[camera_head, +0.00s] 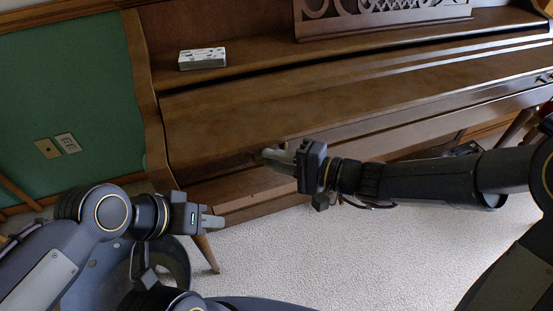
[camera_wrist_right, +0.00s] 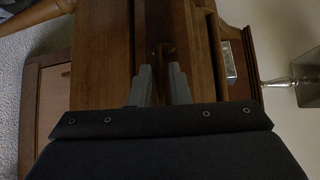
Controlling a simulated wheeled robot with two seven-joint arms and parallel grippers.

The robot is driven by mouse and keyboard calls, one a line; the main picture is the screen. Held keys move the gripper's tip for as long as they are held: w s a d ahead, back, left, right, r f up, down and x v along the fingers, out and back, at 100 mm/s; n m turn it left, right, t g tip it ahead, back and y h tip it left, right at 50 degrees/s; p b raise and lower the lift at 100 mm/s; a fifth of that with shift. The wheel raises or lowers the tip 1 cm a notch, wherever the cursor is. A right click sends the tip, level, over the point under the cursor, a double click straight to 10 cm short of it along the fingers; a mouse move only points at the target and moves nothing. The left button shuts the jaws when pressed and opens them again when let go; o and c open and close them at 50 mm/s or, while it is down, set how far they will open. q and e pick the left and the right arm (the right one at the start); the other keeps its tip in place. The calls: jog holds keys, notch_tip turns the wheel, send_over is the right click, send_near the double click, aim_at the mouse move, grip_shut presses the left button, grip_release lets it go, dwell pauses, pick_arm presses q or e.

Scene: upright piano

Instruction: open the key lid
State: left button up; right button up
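The key lid (camera_head: 300,105) is a long brown wooden panel across the front of the piano. It lies closed and no keys show. My right gripper (camera_head: 270,154) is at the lid's lower front edge, left of its middle, fingers pointing left. In the right wrist view its two fingers (camera_wrist_right: 161,70) stand apart, with a small brown rounded knob (camera_wrist_right: 163,50) just beyond and between the tips. I cannot tell whether they touch it. My left gripper (camera_head: 213,217) is low at the left, apart from the piano, pointing right; its finger gap is unclear.
A small patterned white box (camera_head: 202,58) sits on the ledge above the lid. A carved music stand (camera_head: 385,14) is at the back. A green wall (camera_head: 68,85) is at left. Pale carpet (camera_head: 310,255) is open below the piano.

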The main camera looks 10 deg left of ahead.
aim_at(247, 88)
grip_shut()
jog(key=shift+w+a+r+p, duration=0.1)
jog(key=shift+w+r+p, duration=0.05)
jog(key=shift+r+p, duration=0.3)
jog(key=w+a+r+h+p, duration=0.1)
jog(key=w+r+p, duration=0.1)
jog(key=p, duration=0.2)
jog(key=w+a+r+m+g+p, duration=0.1)
jog(key=w+a+p, duration=0.1)
jog(key=p, duration=0.3)
jog(key=w+a+r+m+h+p, duration=0.1)
jog(key=w+r+p, duration=0.1)
jog(key=p, duration=0.3)
jog(key=shift+w+a+r+h, duration=0.3)
jog(key=shift+w, duration=0.1)
jog(key=shift+m+g+h, duration=0.4)
jog(key=shift+m+g, duration=0.1)
jog(key=w+a+p, duration=0.1)
jog(key=p, duration=0.1)
jog(key=w+a+p, duration=0.1)
jog(key=w, duration=0.1)
jog(key=shift+w+a+r+p, duration=0.1)
jog(key=shift+w+a+p, duration=0.05)
jog(key=shift+w+p, duration=0.15)
jog(key=w+a, duration=0.2)
jog(key=shift+w, duration=0.35)
jog(key=shift+w+a, duration=0.45)
jog(key=shift+w, duration=0.25)
